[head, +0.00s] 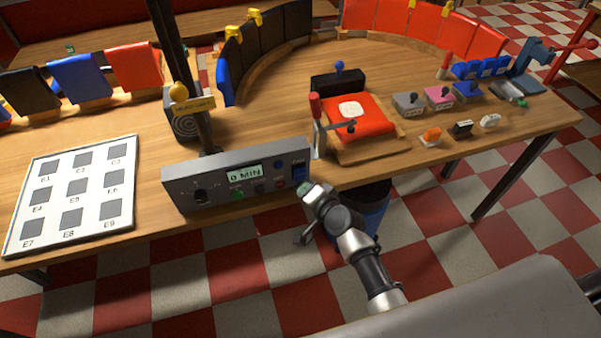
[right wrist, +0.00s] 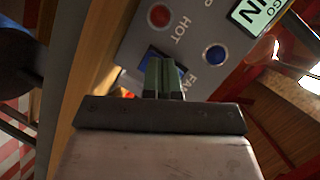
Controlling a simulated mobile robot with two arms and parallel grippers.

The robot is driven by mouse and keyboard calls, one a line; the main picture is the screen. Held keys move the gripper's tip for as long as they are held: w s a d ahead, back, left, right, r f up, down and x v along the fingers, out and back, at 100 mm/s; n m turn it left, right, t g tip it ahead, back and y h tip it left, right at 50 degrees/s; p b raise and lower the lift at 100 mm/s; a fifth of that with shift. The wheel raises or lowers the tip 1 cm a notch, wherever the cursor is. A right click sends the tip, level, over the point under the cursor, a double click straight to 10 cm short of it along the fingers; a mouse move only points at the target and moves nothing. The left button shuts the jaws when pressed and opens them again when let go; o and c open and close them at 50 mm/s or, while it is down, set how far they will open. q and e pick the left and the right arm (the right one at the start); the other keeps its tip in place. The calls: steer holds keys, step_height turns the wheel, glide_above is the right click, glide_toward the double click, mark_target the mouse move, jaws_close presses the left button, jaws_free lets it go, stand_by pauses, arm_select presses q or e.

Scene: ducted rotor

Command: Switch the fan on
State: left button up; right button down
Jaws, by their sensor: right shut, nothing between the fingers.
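A grey control box (head: 235,180) with a "0 MIN" display stands at the table's front edge. A blue rocker switch (head: 299,171), with a partly covered label that seems to read FAN, is at its right end. My right gripper (head: 305,188) is shut and empty, its tips close in front of the rocker's lower part. In the right wrist view, the green fingertips (right wrist: 164,66) partly cover the blue rocker (right wrist: 147,77); I cannot tell whether they touch it or how it is set. My left gripper is out of view.
A round blue button (right wrist: 215,53) and a red one (right wrist: 159,16) marked HOT sit beside the rocker. A red press (head: 355,115) with an upright lever stands just right of the box. A white card (head: 100,220) with dark squares lies at the left.

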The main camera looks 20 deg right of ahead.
stand_by(0.7)
steer(key=shift+w+r, duration=0.2)
steer(key=shift+w, duration=0.2)
steer(key=shift+w+r, duration=0.2)
steer(key=shift+w, duration=0.25)
stand_by(0.5)
steer(key=shift+s, duration=0.1)
steer(key=shift+s+f, duration=0.35)
steer(key=shift+s, duration=0.4)
steer(key=shift+s+f+b, duration=0.15)
steer(key=shift+s+f, duration=0.2)
steer(key=shift+s, duration=0.4)
steer(key=shift+s+f+b, duration=0.15)
steer(key=shift+s+f, duration=0.25)
steer(key=shift+s, duration=0.35)
steer(key=shift+s+f+b, duration=0.15)
steer(key=shift+s+f, duration=0.2)
steer(key=shift+s, duration=0.4)
